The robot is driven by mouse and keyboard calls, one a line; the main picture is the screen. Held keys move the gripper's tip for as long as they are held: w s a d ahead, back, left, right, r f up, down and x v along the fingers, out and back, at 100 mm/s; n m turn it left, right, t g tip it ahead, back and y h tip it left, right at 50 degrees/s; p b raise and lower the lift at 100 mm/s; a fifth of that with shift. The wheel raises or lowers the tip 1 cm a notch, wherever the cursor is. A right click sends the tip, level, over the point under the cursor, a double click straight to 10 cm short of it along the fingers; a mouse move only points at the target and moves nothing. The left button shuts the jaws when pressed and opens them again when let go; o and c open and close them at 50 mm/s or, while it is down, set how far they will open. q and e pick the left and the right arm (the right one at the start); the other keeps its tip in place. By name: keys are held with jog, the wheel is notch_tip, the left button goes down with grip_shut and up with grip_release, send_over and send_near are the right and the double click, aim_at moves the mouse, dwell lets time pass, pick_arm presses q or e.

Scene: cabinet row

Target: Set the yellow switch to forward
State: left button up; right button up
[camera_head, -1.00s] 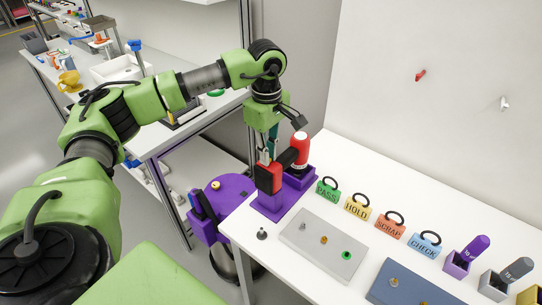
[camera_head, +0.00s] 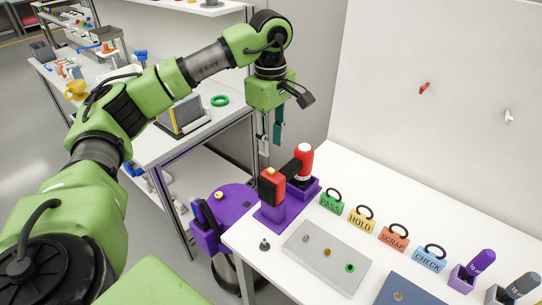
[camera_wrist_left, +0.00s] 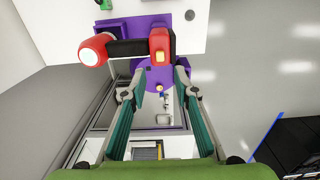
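A red and black tool (camera_head: 294,169) sits in a purple stand (camera_head: 283,212) at the corner of the white table. A small yellow piece, which looks like the yellow switch (camera_head: 271,171), is on top of its red block; it also shows in the left wrist view (camera_wrist_left: 159,57). Which way it is set is too small to tell. My left gripper (camera_head: 270,147) is above and just behind the red block, fingers pointing down. In the left wrist view its fingers (camera_wrist_left: 157,84) are apart with nothing between them. My right gripper is not in view.
A purple round stand (camera_head: 232,197) with a yellow knob is beside the table corner. A grey wall panel (camera_head: 420,100) rises behind the table.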

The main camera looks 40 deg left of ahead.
pick_arm(q)
jog(key=shift+r, duration=2.05)
